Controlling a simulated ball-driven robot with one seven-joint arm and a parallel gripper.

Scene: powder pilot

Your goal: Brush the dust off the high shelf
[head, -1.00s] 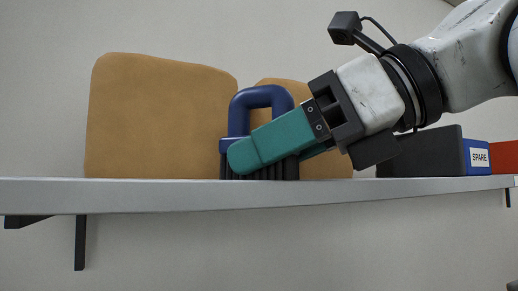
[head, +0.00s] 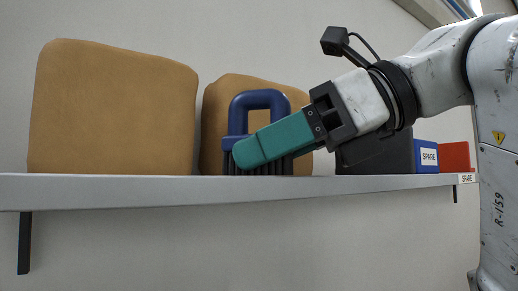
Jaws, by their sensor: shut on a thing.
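The high shelf (head: 120,194) is a grey board on dark brackets, seen from below, so its top surface and any dust on it are hidden. My gripper (head: 245,152), with teal fingers, reaches in from the right. It is shut on a dark blue brush (head: 237,118) with a looped handle and black bristles. The brush is upright, with its bristles down at the shelf's front edge. The shelf's edge hides the bristle tips, so I cannot tell whether they touch the top.
Two tan, rounded cushion-like things (head: 115,110) (head: 212,115) stand on the shelf, one left of the brush and one behind it.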

